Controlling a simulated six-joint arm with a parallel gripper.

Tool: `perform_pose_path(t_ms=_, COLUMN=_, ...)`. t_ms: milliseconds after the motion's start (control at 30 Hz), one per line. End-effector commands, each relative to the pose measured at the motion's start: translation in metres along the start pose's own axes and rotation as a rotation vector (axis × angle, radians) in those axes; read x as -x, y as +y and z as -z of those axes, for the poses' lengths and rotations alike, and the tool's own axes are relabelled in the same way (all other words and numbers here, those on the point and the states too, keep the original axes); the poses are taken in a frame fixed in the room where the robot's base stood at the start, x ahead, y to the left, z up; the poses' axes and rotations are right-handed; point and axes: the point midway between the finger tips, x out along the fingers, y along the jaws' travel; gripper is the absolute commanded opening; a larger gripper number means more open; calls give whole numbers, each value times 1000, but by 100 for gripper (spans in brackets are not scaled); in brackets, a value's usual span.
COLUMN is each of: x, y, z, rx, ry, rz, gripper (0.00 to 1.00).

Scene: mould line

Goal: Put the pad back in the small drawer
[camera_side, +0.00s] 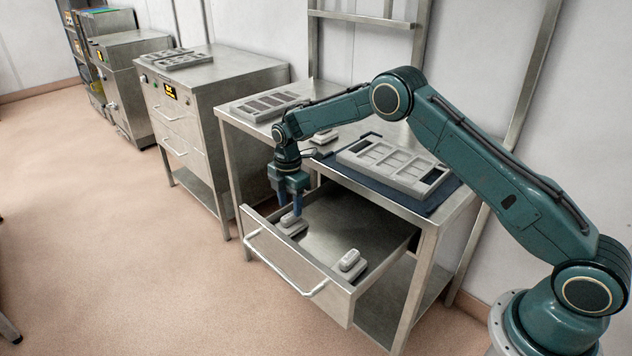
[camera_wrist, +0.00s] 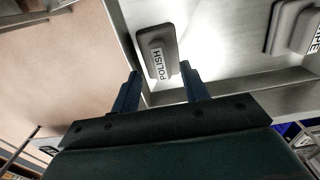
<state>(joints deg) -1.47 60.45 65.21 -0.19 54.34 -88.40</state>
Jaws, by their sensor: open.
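The drawer (camera_side: 330,225) under the steel table is pulled open. A grey pad (camera_side: 290,224) with a raised handle lies in its left front corner; in the wrist view this pad (camera_wrist: 155,45) is labelled POLISH. My gripper (camera_side: 291,208) is open just above this pad. In the wrist view my fingertips (camera_wrist: 160,84) stand apart on either side of the pad's near end, and I cannot tell whether they touch it. A second grey pad (camera_side: 349,264) lies at the drawer's right front, partly cut off in the wrist view (camera_wrist: 292,28), its label ending in "IPE".
A similar grey block (camera_side: 323,137) sits on the tabletop behind my gripper. A grey mould tray (camera_side: 394,166) lies on a dark blue mat (camera_side: 425,203), and another tray (camera_side: 268,104) is at the back left. The drawer's middle is clear. Its handle (camera_side: 290,275) faces the open floor.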

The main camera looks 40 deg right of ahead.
Motion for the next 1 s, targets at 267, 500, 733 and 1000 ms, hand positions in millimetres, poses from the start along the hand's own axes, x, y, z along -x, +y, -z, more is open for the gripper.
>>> perform_pose_path(t_ms=267, x=48, y=1, z=0, rx=0, ry=0, rz=-3, gripper=45)
perform_pose_path(t_ms=500, x=78, y=1, z=0, rx=0, ry=0, rz=-2, gripper=45)
perform_pose_path(t_ms=733, x=88, y=0, z=0, rx=0, ry=0, rz=0, gripper=45)
perform_pose_path(t_ms=1000, x=89, y=0, z=0, rx=0, ry=0, rz=0, gripper=45)
